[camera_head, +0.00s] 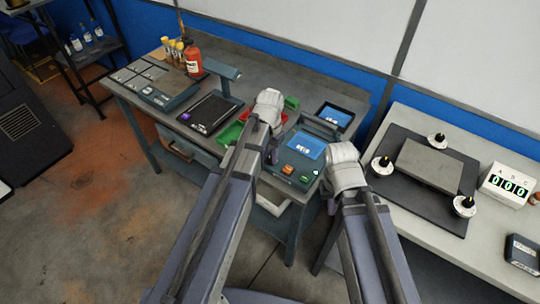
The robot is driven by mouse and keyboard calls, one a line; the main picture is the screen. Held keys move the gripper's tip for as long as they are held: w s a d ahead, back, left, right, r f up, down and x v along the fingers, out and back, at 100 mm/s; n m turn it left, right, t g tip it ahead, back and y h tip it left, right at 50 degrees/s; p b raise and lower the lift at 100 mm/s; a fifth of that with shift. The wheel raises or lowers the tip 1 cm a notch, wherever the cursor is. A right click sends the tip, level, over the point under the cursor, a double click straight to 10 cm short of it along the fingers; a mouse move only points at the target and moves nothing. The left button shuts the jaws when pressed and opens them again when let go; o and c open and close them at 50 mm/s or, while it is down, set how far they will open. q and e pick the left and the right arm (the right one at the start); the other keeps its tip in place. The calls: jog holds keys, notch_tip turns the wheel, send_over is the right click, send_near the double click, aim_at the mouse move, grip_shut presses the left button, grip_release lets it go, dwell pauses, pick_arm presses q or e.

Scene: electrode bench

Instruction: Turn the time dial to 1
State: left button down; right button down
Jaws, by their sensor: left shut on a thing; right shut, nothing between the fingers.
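A dark control unit (297,168) with a lit blue display (306,146) and orange and green buttons stands at the middle bench's right end. My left gripper (272,156) shows as a small purple part at the unit's left side, beside my forearm. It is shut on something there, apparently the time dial. The dial itself is hidden, so its setting cannot be read. The display's digits are too small to read. My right gripper (331,205) is shut and empty, low at the bench's right edge, apart from the unit.
A tablet-like screen (334,116), a green tray (231,133), a dark tray (210,111) and a red bottle (193,61) stand on the bench.

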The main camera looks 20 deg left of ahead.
aim_at(270, 158)
dwell(0.4)
pick_arm(q)
jog(key=c, duration=0.6)
grip_release()
notch_tip(270, 158, up, 8)
jog(key=p, duration=0.8)
jog(key=shift+f, duration=0.15)
